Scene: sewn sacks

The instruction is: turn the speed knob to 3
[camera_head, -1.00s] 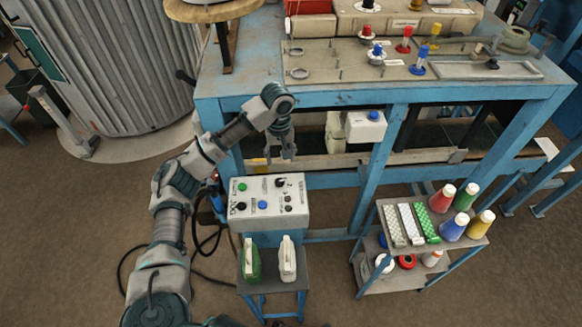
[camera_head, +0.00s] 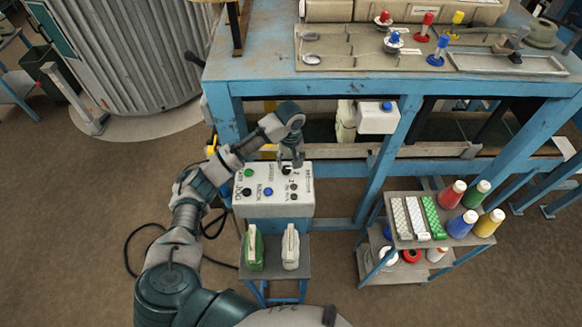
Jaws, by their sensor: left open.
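A grey control box (camera_head: 273,205) stands in front of the blue machine. Its sloped top has a green button (camera_head: 248,172), a blue button (camera_head: 268,191), a black knob (camera_head: 246,191) at the left, and small dark controls at the right. The black knob with number marks, which I take as the speed knob (camera_head: 287,171), is at the upper right of the panel, partly hidden. My left gripper (camera_head: 291,163) points down over this knob with its fingers open. I cannot tell whether they touch it, nor which number it points to. My right gripper is out of view.
A stool (camera_head: 274,272) with green and white containers stands below the box. A trolley (camera_head: 400,243) with cones and patterned blocks is at the right. The blue machine frame (camera_head: 375,185) is close behind the box. Open floor lies between stool and trolley.

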